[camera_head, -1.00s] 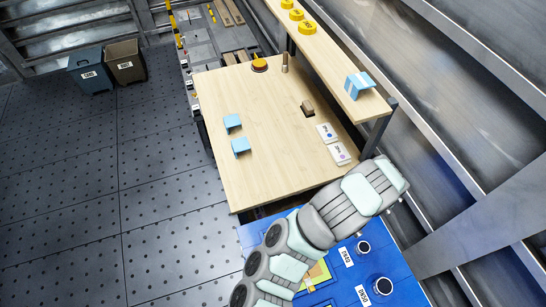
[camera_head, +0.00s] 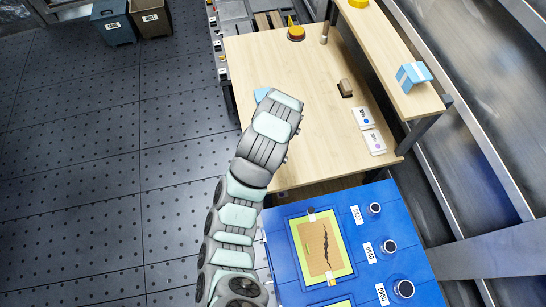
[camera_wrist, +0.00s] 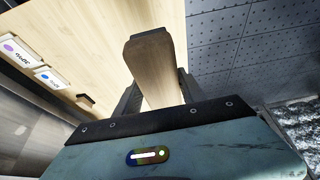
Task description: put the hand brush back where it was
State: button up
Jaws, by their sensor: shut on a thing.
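The hand brush (camera_wrist: 152,60) shows in the wrist view as a long pale wooden piece with a dark brown end. My gripper (camera_wrist: 158,88) is shut on it, one dark finger on each side. Its bristles cannot be made out. In the head view my arm reaches over the near left part of the wooden table (camera_head: 300,75), and it hides the gripper and the brush.
A brown block (camera_head: 345,88) and two white labelled cards (camera_head: 368,130) lie at the table's right. A blue panel (camera_head: 290,285) with round knobs stands at the near end. Open floor (camera_head: 90,180) lies left.

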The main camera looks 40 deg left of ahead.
notch_tip(320, 180, down, 15)
jog(key=shift+r+b, duration=0.2)
jog(key=shift+b, duration=0.8)
jog(key=shift+f, duration=2.4)
jog(key=shift+f, duration=0.1)
jog(key=o, duration=1.3)
jog(key=v, duration=1.2)
jog(key=shift+a, duration=0.1)
